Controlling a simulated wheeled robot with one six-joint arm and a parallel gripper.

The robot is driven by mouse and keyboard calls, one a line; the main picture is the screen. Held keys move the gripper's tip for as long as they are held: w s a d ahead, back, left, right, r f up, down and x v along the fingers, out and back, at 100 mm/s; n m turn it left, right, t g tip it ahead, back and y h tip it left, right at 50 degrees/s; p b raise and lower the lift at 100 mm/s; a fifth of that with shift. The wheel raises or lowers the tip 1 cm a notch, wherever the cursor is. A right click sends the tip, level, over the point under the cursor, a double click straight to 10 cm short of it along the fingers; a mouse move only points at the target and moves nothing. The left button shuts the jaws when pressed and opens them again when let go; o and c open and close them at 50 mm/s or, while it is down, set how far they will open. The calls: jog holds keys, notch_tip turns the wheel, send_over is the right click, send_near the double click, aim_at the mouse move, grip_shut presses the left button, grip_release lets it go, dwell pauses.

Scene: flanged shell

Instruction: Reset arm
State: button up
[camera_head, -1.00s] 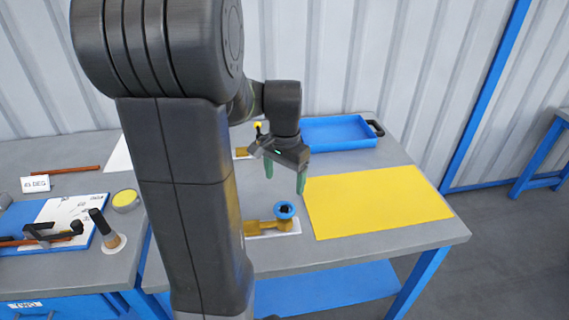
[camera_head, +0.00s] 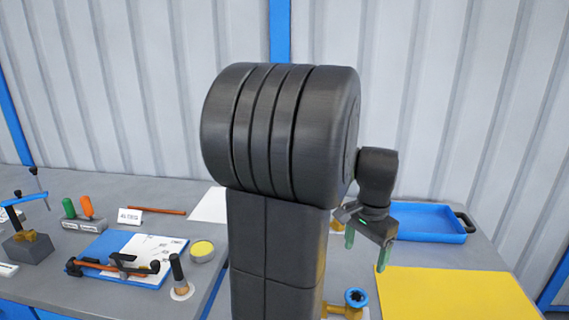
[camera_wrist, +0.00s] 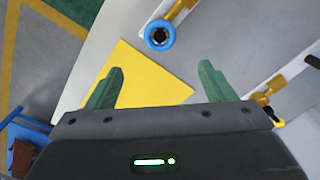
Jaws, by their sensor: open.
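My gripper (camera_head: 365,254) has two green fingers spread apart with nothing between them. In the head view it hangs above the grey table, left of the yellow mat and in front of the blue tray. In the wrist view the green fingers (camera_wrist: 160,85) stand wide apart over the table. A flanged part with a blue ring (camera_head: 356,298) lies below on the table, partly hidden by my arm in the head view. Its blue ring also shows at the top of the wrist view (camera_wrist: 149,36), apart from the fingers.
The yellow mat (camera_head: 455,295) and blue tray (camera_head: 430,222) are on the right. On the left bench are a blue clipboard (camera_head: 100,247), a dark-handled tool (camera_head: 177,268), a yellow-topped tin (camera_head: 202,250) and a screwdriver rack (camera_head: 84,224). A corrugated wall stands behind.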

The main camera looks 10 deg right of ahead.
aim_at(357, 295)
notch_tip(357, 295, down, 13)
jog(key=shift+f, duration=0.2)
dwell(0.5)
